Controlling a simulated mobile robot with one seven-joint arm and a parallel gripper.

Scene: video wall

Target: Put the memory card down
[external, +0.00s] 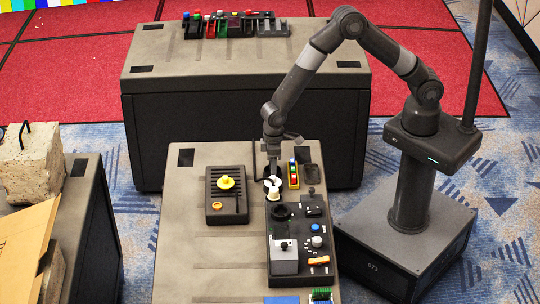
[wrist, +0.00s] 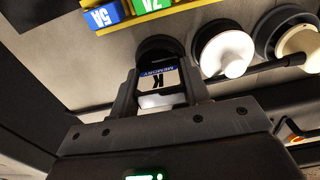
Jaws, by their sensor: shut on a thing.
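The memory card (wrist: 158,79) is a small black and white card with a blue band reading "MEMORY". In the wrist view it sits between the two fingers of my gripper (wrist: 160,92), which is shut on it. A dark round thing (wrist: 158,47) shows just beyond the card; I cannot tell whether they touch. In the external view my gripper (external: 272,172) points down over the upper part of the front table, just above a white round piece (external: 272,188). The card cannot be made out there.
A yellow rack with coloured blocks (external: 294,174) stands right of my gripper. A black panel (external: 318,268) with knobs and a grey box lies below. A black tray (external: 214,214) with a yellow knob lies left. Bare table (external: 185,255) is at lower left.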

